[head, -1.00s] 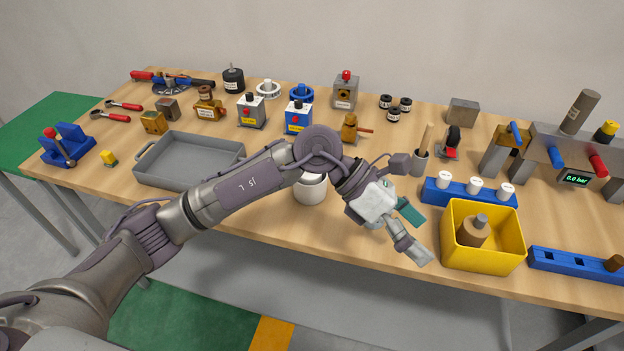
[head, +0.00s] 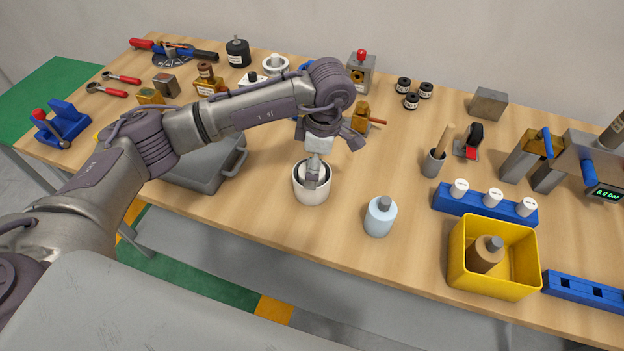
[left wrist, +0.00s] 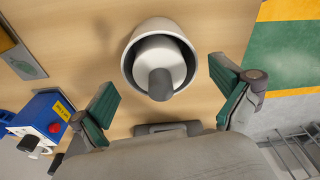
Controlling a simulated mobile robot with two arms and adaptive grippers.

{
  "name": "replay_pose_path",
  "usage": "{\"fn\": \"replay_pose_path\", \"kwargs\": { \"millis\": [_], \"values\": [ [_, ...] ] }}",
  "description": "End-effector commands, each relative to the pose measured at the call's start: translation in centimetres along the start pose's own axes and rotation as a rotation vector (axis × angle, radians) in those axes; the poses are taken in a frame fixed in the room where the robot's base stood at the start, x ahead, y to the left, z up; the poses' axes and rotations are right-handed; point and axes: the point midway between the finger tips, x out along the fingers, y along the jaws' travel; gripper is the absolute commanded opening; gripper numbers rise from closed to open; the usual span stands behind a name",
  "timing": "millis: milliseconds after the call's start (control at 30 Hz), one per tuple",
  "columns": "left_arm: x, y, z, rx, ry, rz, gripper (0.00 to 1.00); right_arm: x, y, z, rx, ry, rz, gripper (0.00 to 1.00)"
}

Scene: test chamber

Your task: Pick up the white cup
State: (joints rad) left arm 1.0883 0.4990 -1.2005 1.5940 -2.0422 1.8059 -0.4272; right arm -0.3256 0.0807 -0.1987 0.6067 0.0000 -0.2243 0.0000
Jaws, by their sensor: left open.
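The white cup (head: 311,190) stands upright on the wooden table near its front edge, left of a pale blue bottle. In the left wrist view the cup (left wrist: 137,48) is at the top centre, and a white piece with a grey knob (left wrist: 160,82) sits inside it. My left gripper (head: 318,160) is above the cup, pointing down and partly hiding its opening in the head view. In the left wrist view the gripper (left wrist: 165,90) has its teal-padded fingers wide apart, one toward each side of the cup, with no grip on it. My right gripper is not in view.
The pale blue bottle (head: 380,216) stands close right of the cup. A yellow bin (head: 493,285) and a blue rack (head: 484,207) are farther right. A grey tray (head: 203,172) lies left, partly under my arm. Several tools and blocks line the back.

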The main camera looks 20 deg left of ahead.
Motion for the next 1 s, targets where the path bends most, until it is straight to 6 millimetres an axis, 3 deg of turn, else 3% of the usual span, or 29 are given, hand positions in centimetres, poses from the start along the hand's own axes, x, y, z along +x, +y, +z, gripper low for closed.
{"fn": "replay_pose_path", "kwargs": {
  "millis": [167, 300, 500, 767, 1000],
  "values": [
    [1.0, -0.1, -0.1, 0.000, 0.000, -0.003, 1.00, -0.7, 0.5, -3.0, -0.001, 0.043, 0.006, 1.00],
    [2.8, -0.1, -0.2, -0.001, 0.001, -0.006, 1.00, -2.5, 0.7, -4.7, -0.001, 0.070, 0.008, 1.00],
    [5.5, 0.0, -0.1, 0.000, -0.001, -0.001, 1.00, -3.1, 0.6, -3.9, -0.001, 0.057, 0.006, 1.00],
    [5.9, 0.0, -0.1, 0.001, -0.002, 0.000, 1.00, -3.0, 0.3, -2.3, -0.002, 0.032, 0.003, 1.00],
    [5.8, 0.0, -0.1, 0.001, -0.002, 0.000, 0.60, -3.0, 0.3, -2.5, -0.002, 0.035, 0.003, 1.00]
  ]
}}
